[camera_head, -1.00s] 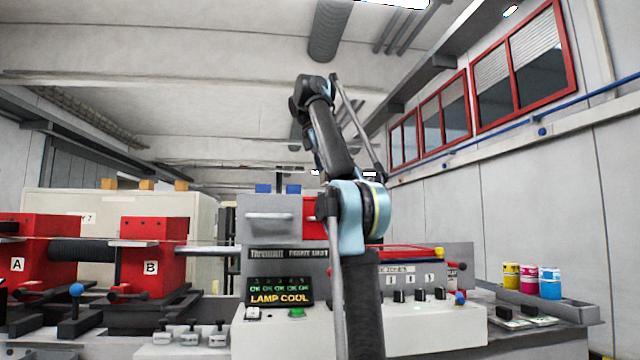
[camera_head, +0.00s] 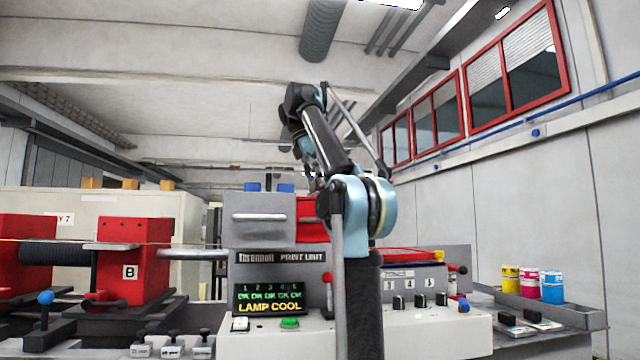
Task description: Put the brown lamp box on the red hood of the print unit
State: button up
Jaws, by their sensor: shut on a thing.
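The print unit (camera_head: 243,285) stands in front of me, grey, with a screen (camera_head: 270,296) reading LAMP COOL. A red panel (camera_head: 311,230) shows at its upper part, partly behind my arm. A flatter red cover (camera_head: 412,254) lies to the right of my arm. I cannot tell for sure which of these red parts is the hood. My arm rises in front of the unit and bends away at the top. Its far end is hidden behind its own links, so my gripper cannot be made out. I cannot make out the brown lamp box.
A red stand marked B (camera_head: 134,262) is at the left, with a shaft (camera_head: 192,254) between it and the unit. Small handles (camera_head: 172,343) sit low in front. A tray (camera_head: 560,312) with coloured bottles (camera_head: 531,283) is at the right. Two blue blocks top the unit.

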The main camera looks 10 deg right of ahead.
jog(key=shift+f, duration=0.3)
jog(key=shift+f, duration=0.25)
dwell(0.5)
jog(key=o, duration=1)
